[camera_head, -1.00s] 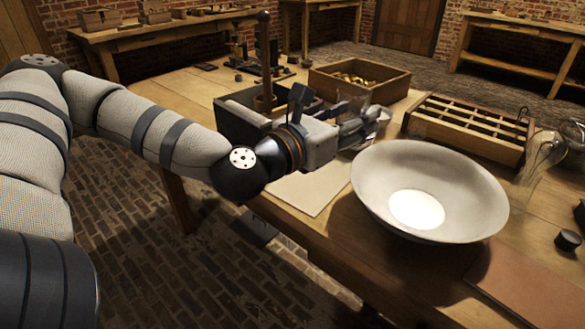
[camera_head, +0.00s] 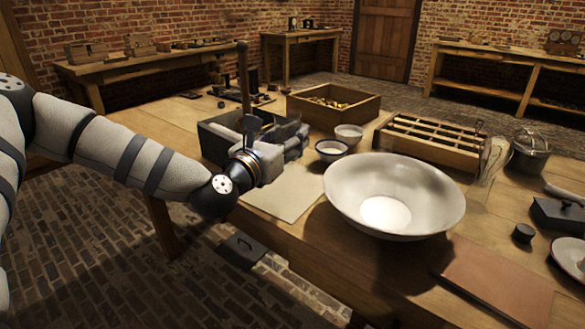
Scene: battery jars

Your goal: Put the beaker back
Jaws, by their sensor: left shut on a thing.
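My left gripper (camera_head: 294,132) reaches in from the left, low over the dark open box (camera_head: 213,146) on the wooden table. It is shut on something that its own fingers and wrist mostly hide. I take this to be the glass beaker, since clear glass showed at the fingertips earlier; its outline cannot be made out now. My right gripper is not in view.
A large white bowl (camera_head: 345,190) stands near the table's front edge. Two small bowls (camera_head: 348,133) (camera_head: 331,151), a wooden crate (camera_head: 334,115), a compartment tray (camera_head: 430,151), a glass vessel (camera_head: 492,158) and a lidded pot (camera_head: 530,150) stand around. A pale sheet (camera_head: 285,195) is bare.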

